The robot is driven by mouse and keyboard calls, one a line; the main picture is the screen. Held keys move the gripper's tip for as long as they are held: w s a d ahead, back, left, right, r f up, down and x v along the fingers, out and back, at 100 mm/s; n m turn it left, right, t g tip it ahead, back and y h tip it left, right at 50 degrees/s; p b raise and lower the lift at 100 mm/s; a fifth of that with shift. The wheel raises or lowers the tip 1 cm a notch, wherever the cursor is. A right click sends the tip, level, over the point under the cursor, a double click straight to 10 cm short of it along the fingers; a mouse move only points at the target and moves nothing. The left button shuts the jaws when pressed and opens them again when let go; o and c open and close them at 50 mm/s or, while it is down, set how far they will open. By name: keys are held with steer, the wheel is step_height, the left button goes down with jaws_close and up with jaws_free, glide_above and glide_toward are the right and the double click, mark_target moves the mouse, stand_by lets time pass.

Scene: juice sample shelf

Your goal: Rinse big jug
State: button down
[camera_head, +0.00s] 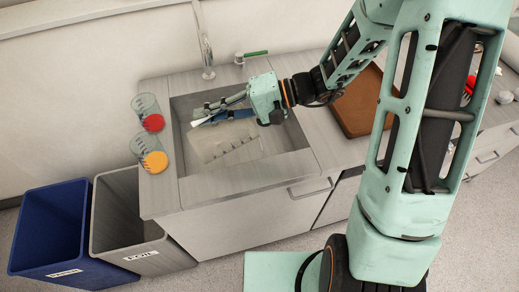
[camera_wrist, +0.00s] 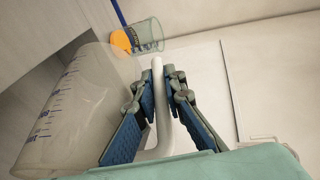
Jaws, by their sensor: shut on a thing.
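The big jug (camera_head: 230,147) is clear, with measuring marks that show blue in the wrist view (camera_wrist: 68,108). It is over or inside the sink basin (camera_head: 185,160) and looks tilted; whether it touches the basin is unclear. My gripper (camera_head: 222,110) is shut on its white handle (camera_wrist: 160,105), which passes between the blue-padded fingers (camera_wrist: 152,95). The tap (camera_head: 208,62) rises behind the sink, with a green lever (camera_head: 256,53) to its right. I cannot tell whether water runs or whether the jug holds liquid.
Two clear beakers, one with red (camera_head: 152,122) and one with orange (camera_head: 155,161), are left of the sink. A blue bin (camera_head: 48,228) and a grey bin (camera_head: 125,225) stand on the floor at left. A brown tray (camera_head: 358,108) lies on the counter right of the sink.

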steer(key=shift+w+d+f+y+b, duration=0.3)
steer(key=shift+d+b, duration=0.15)
steer(key=shift+b, duration=0.35)
steer(key=shift+w+d+f+y+b, duration=0.25)
steer(key=shift+d+b, duration=0.2)
steer(key=shift+b, duration=0.3)
stand_by(0.8)
